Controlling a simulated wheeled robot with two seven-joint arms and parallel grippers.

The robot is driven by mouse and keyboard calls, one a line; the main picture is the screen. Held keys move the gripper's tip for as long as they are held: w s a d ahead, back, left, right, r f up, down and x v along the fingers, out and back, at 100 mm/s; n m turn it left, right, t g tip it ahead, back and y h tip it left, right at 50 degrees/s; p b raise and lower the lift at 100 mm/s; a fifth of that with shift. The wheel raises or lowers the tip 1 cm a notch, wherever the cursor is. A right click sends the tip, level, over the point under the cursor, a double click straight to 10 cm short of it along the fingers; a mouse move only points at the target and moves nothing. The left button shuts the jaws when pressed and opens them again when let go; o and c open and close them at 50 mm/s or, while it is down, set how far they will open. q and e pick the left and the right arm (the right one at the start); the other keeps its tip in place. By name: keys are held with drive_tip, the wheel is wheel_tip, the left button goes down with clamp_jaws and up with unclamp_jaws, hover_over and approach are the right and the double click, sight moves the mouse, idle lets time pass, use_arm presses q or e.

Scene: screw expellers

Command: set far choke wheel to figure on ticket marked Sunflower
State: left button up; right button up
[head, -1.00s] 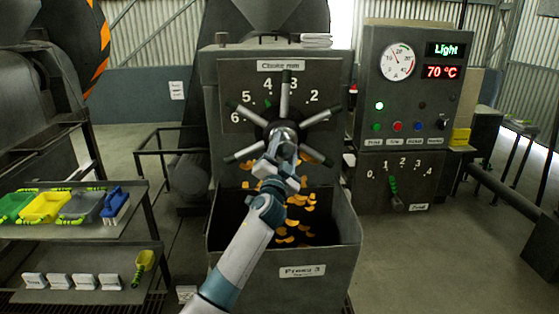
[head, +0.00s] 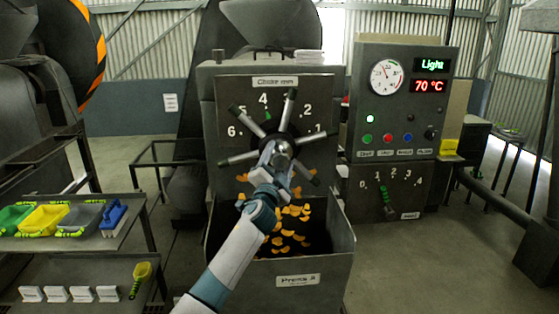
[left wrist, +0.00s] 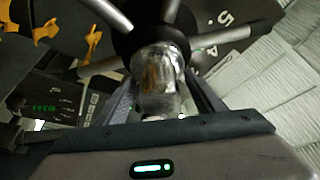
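The choke wheel (head: 282,150) is a dark hub with several metal spokes tipped in black or green. It is mounted on the press's grey dial plate (head: 225,95), headed "Choke mm" and numbered from 6 round to 1. A small green pointer (head: 267,116) stands just below the 4, slightly to its right. My left gripper (head: 277,160) is at the wheel's centre. In the left wrist view its fingers flank the wheel's shiny metal hub knob (left wrist: 158,80) and appear closed on it. My right gripper is out of view. No ticket reading Sunflower is legible.
A bin (head: 297,280) with orange flakes is below the wheel. White cards (head: 70,294) stand on the lower left shelf, their text too small to read. A control box (head: 400,130) with a gauge and lever scale is at right.

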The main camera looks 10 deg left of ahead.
use_arm(q)
drive_tip(key=shift+s+f, duration=0.1)
drive_tip(key=shift+s+f, duration=0.15)
drive_tip(key=shift+s, duration=0.2)
drive_tip(key=b+v, duration=0.4)
drive_tip(key=v, duration=1.2)
drive_tip(key=shift+s, duration=0.25)
drive_tip(key=shift+d, duration=0.1)
